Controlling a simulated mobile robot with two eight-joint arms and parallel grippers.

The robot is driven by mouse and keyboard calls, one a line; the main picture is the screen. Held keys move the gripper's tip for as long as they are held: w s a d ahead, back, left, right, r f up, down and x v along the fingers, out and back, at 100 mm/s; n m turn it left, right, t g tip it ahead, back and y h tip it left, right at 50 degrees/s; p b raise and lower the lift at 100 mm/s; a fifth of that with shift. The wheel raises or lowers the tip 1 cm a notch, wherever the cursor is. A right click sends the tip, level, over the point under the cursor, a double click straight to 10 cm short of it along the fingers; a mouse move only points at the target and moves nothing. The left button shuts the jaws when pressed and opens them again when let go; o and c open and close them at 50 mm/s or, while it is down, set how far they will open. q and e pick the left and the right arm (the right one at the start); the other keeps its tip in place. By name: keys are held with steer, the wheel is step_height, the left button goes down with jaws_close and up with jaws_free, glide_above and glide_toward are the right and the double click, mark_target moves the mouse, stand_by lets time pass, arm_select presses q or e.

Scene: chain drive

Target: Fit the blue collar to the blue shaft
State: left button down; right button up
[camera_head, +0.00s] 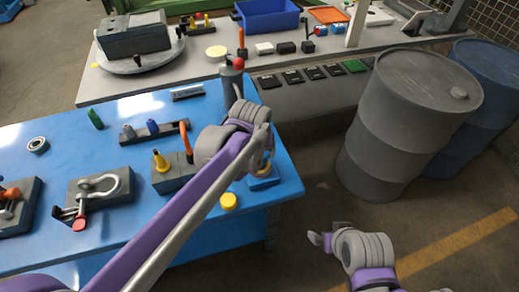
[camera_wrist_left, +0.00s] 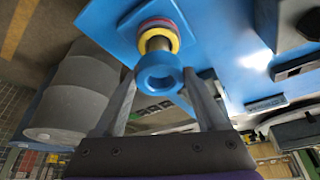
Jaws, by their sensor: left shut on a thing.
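My left gripper (camera_wrist_left: 163,88) is shut on the blue collar (camera_wrist_left: 160,82), a ring with an open bore, held between the fingertips. Beyond it in the left wrist view a shaft (camera_wrist_left: 158,42) stands on a blue base (camera_wrist_left: 128,22), with yellow and red rings around it. The collar overlaps the shaft's near end in the picture; I cannot tell whether they touch. In the head view the blue base (camera_head: 263,183) is at the table's right corner, and my left wrist hides the collar and fingertips. My right gripper (camera_head: 321,241) is off the table at lower right; its jaw opening is unclear.
The blue table (camera_head: 75,127) carries a shackle block (camera_head: 101,192), a block with a yellow cone (camera_head: 170,176), a yellow disc (camera_head: 229,201) near the edge, and a red-topped post (camera_head: 232,80). A grey drum (camera_head: 405,125) stands right of the table, with open floor before it.

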mark_target(259, 161)
arm_select(q)
steer(key=shift+f+b, duration=1.4)
steer(key=shift+f, duration=1)
jaws_free()
steer(key=d+v, duration=0.1)
steer(key=v, duration=0.9)
steer(key=shift+s+a+r+p, duration=0.2)
steer(key=shift+a+r+p, duration=0.2)
steer(key=shift+a, duration=0.05)
steer(key=s+a+f+n+p, duration=0.1)
steer(key=s+a+f, duration=0.4)
steer(key=s+a, duration=0.3)
steer(key=s+a+f+n+t+y+p, duration=0.1)
steer(key=s+a+f, duration=0.5)
steer(key=s+a, duration=0.2)
steer(key=shift+s+a+p, duration=0.3)
steer(key=shift+s+a, duration=0.05)
steer(key=shift+s, duration=0.35)
